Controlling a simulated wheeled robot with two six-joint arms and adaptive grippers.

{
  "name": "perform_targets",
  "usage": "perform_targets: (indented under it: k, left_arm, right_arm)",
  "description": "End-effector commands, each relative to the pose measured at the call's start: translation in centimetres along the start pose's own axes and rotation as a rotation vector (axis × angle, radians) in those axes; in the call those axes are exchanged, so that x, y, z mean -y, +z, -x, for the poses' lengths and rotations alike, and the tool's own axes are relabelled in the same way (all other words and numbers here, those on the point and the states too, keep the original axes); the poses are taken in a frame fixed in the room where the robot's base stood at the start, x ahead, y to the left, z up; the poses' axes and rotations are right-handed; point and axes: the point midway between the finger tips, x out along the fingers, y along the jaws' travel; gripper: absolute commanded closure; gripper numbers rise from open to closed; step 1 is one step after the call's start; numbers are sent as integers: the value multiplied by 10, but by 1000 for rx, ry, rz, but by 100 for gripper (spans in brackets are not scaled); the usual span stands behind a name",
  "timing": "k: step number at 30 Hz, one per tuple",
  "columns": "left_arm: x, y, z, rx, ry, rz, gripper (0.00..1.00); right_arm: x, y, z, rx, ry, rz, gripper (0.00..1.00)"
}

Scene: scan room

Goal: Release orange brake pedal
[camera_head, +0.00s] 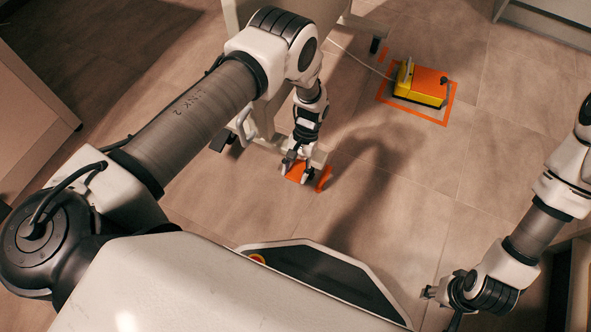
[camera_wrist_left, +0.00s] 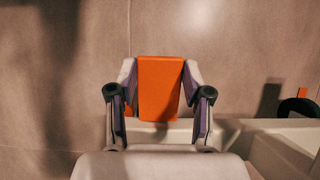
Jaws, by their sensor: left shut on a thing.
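The orange brake pedal (camera_head: 294,172) is low near the floor, at the foot of a pale wheeled frame. In the left wrist view the flat orange pedal (camera_wrist_left: 160,85) lies between the two fingers. My left gripper (camera_head: 297,174) reaches down to it and is shut on it, with a finger at each side (camera_wrist_left: 160,95). The gripper hides part of the pedal in the head view. A second orange piece (camera_head: 324,179) shows just right of the gripper. My right gripper (camera_head: 429,293) is at the lower right, away from the pedal; its jaws are too small to read.
A yellow and orange foot-pedal box (camera_head: 423,86) with a cable stands inside an orange floor outline (camera_head: 441,122) at the upper right. The pale frame's caster (camera_head: 374,45) stands behind. The tiled floor (camera_head: 420,175) between is clear. Furniture edges the far left and lower right.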

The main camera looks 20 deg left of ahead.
Motion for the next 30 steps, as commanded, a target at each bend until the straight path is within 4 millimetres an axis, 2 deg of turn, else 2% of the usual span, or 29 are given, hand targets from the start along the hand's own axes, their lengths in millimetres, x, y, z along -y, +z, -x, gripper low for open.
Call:
perform_targets:
  k: [1, 2, 3, 14, 17, 25, 30]
  left_arm:
    - [0, 1, -1, 4, 0, 0, 40]
    - [0, 1, -1, 4, 0, 0, 29]
    - [0, 1, -1, 3, 0, 0, 25]
    - [0, 0, 5, -1, 0, 0, 25]
    - [0, -1, 20, -4, 0, 0, 25]
    - [0, -1, 87, -3, 0, 0, 25]
    - [0, 0, 114, 0, 0, 0, 25]
  right_arm:
    - [0, 0, 0, 0, 0, 0, 60]
    - [0, 0, 0, 0, 0, 0, 60]
    - [0, 0, 0, 0, 0, 0, 60]
    - [0, 0, 0, 0, 0, 0, 60]
    - [0, 0, 0, 0, 0, 0, 60]
    - [0, 0, 0, 0, 0, 0, 60]
    - [0, 0, 0, 0, 0, 0, 60]
